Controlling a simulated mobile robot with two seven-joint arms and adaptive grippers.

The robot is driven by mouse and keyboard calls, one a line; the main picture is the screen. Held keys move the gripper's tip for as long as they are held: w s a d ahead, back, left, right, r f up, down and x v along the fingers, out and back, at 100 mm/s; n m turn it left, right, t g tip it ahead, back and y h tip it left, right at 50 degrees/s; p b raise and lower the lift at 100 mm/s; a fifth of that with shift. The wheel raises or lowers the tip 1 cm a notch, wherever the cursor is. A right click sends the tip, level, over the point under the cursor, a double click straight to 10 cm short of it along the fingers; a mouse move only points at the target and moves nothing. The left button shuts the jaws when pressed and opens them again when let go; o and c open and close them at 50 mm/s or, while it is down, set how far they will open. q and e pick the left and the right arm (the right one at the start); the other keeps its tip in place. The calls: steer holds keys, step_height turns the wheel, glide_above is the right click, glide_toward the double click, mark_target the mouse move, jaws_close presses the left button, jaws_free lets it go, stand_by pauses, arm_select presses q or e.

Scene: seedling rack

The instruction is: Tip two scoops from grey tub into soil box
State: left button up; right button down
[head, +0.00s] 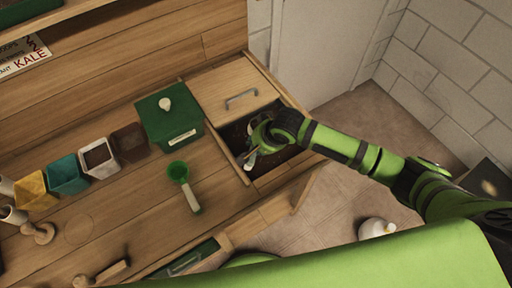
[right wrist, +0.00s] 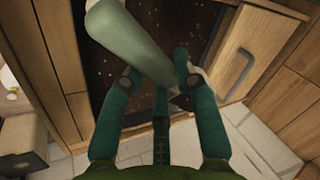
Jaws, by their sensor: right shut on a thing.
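The soil box (head: 240,166) is an open compartment at the right end of the bench, holding dark, speckled soil, which also fills the back of the right wrist view (right wrist: 103,62). My right gripper (head: 256,150) is over this box, its fingers shut on a pale grey-green scoop (right wrist: 131,45). Only a small pale part of the scoop shows in the head view (head: 250,161); I cannot tell whether it holds anything. The grey tub (head: 99,158) stands in the row of tubs at left, with brown material inside. My left gripper is not in view.
Yellow (head: 38,195), teal (head: 68,177) and brown (head: 130,142) tubs flank the grey one. A green lidded box (head: 168,120) stands behind. A green scoop with a pale handle (head: 190,196) lies on the bench. A wooden lid with a handle (head: 222,87) adjoins the soil box.

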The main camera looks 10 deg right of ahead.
steer(key=y+b, duration=0.1)
steer(key=b, duration=0.1)
steer(key=y+b, duration=0.2)
steer(key=b, duration=0.1)
steer(key=shift+d+f+m+t, duration=0.15)
steer(key=shift+m+t, duration=0.15)
steer(key=shift+t, duration=0.1)
steer(key=shift+d+y+b, duration=0.1)
steer(key=shift+y+b, duration=0.3)
steer(key=shift+b, duration=0.05)
steer(key=shift+w+d+r+m+t+y+b, duration=0.1)
steer(key=shift+d+r+m+t+y+b, duration=0.15)
steer(key=shift+m+t+y+b, duration=0.95)
steer(key=shift+w+d+r+g+y+b, duration=0.1)
steer(key=shift+d+r+y+b, duration=0.3)
steer(key=shift+b, duration=1.65)
steer(key=shift+r+m+t+y+b, duration=0.15)
steer(key=shift+m+t+y+b, duration=0.45)
steer(key=shift+y+b, duration=0.75)
steer(key=shift+h, duration=0.35)
